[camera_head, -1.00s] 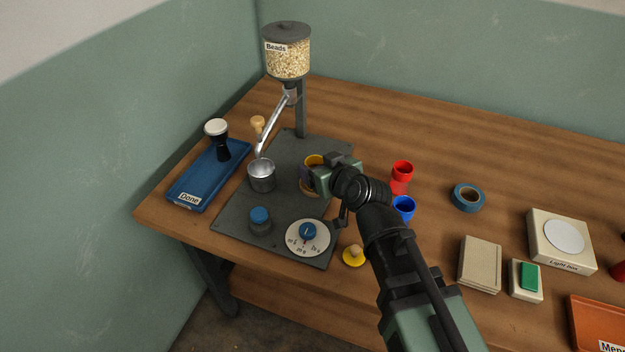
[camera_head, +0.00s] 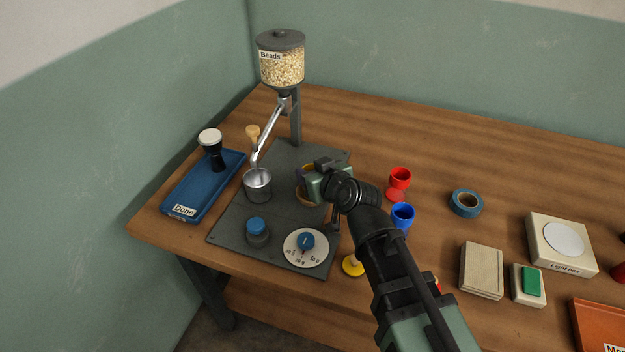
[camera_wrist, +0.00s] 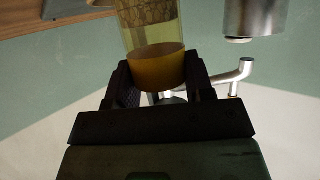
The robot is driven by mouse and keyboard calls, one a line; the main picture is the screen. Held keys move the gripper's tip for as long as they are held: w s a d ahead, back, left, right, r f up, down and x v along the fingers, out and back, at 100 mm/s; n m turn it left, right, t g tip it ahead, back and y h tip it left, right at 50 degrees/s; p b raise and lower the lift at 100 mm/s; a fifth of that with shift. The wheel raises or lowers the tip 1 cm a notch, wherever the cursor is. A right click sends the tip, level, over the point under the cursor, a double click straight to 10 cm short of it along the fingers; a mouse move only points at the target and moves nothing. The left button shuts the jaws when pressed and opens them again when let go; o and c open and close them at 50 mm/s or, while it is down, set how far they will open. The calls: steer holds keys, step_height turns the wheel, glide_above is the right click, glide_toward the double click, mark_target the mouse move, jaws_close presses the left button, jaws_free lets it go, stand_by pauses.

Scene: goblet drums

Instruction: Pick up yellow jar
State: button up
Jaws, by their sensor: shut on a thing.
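The yellow jar (camera_wrist: 158,68) is between my gripper's two dark fingers (camera_wrist: 164,86) in the wrist view. My gripper is shut on it. One part of the jar is opaque yellow and the other is see-through with a patterned look. In the head view my gripper (camera_head: 312,186) is over the right part of the dark board. It hides most of the jar, and only a yellow edge (camera_head: 307,200) shows. I cannot tell whether the jar touches the board.
A metal cup (camera_head: 257,186) stands left of my gripper, under the chute of the bead hopper (camera_head: 281,62). A blue knob (camera_head: 257,229) and dial (camera_head: 306,246) are in front. The blue Done tray (camera_head: 199,192) holds a black-and-white drum.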

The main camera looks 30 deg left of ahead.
step_height(320, 180, up, 20)
steer(key=p, duration=2)
